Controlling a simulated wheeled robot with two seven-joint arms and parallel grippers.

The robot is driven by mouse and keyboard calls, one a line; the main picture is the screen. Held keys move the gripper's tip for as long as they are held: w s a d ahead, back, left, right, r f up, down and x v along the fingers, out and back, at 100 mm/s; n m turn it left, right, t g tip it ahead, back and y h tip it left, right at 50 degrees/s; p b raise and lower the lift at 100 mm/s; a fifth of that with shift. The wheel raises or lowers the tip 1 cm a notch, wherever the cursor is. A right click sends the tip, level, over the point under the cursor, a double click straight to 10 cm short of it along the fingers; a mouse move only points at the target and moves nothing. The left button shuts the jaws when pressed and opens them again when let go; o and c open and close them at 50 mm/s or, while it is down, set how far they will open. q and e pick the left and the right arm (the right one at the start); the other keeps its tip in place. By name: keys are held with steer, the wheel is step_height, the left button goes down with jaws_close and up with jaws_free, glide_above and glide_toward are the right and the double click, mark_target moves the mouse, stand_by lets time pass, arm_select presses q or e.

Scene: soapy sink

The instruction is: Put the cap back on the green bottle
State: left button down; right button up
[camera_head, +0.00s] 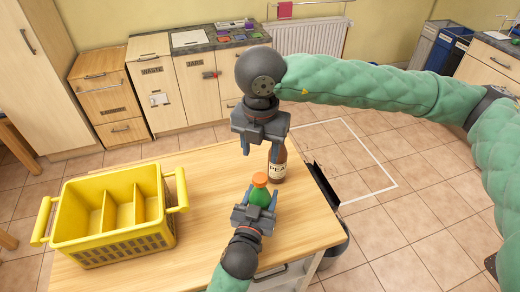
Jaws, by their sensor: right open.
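The green bottle (261,197) stands near the table's right part. The orange cap (260,180) shows at its top; I cannot tell whether it is fully seated. My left gripper (258,204) comes from the bottom and has its fingers on both sides of the green bottle, closed on its body. My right gripper (260,150) is open and empty, pointing down above and beyond the cap, apart from it. The lower part of the green bottle is hidden by my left gripper.
A brown labelled bottle (278,167) stands just behind the green one, close to my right gripper's fingers. A yellow divided crate (118,245) fills the table's left side. The wooden table (205,195) is bare between them. Cabinets (160,85) line the wall.

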steer(key=n, duration=0.5)
steer(key=shift+n, duration=0.4)
steer(key=n, duration=0.5)
steer(key=shift+s, duration=0.1)
steer(key=n, duration=0.6)
steer(key=shift+s, duration=0.1)
steer(key=n, duration=0.6)
steer(key=shift+n, duration=0.4)
steer(key=n, duration=0.5)
steer(key=shift+s+n, duration=0.1)
steer(key=shift+n, duration=0.2)
steer(key=n, duration=0.6)
steer(key=shift+n, duration=0.4)
steer(key=n, duration=0.5)
steer(key=shift+n, duration=0.3)
steer(key=n, duration=0.6)
steer(key=shift+n, duration=0.3)
